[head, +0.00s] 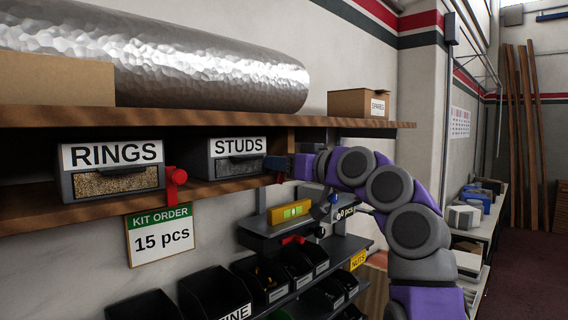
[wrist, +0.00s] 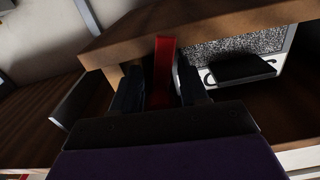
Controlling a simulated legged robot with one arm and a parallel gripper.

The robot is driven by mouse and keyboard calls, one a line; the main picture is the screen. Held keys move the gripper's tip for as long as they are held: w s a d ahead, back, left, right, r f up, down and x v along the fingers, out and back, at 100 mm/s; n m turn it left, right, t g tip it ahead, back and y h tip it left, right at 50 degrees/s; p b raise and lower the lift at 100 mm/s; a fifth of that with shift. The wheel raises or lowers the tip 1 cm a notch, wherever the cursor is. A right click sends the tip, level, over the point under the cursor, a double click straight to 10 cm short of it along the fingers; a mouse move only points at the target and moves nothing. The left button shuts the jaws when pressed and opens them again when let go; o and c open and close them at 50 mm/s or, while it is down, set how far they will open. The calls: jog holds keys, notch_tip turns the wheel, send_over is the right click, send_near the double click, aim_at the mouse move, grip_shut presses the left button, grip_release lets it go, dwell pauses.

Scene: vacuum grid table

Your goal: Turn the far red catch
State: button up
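The far red catch (wrist: 163,62) stands between my gripper's two fingers in the wrist view, at the edge of a wooden shelf board. In the head view only a little red of the far catch (head: 280,179) shows below my gripper (head: 281,164); the rest is hidden. My gripper (wrist: 160,88) has a dark finger on each side of the catch, and the fingers look apart, with a narrow gap on the left. Contact on the right side is unclear. The near red catch (head: 175,187) hangs on the shelf edge beside the RINGS bin (head: 112,171).
The STUDS bin (head: 237,158) sits on the shelf just left of my gripper. The upper shelf (head: 200,117) runs above, holding a silver roll and a SPARES box (head: 358,103). Below are a yellow level (head: 290,211) and black bins (head: 214,295).

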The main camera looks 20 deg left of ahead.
jog(key=shift+s, duration=0.1)
grip_shut()
jog(key=shift+d+r, duration=0.1)
jog(key=shift+r, duration=0.05)
jog(key=shift+s+r+n+p, duration=0.1)
jog(key=shift+s+n+p, duration=0.2)
jog(key=shift+n+p, duration=0.9)
jog(key=shift+s+a+n+p, duration=0.2)
jog(key=shift+n+p, duration=0.1)
jog(key=shift+n, duration=0.5)
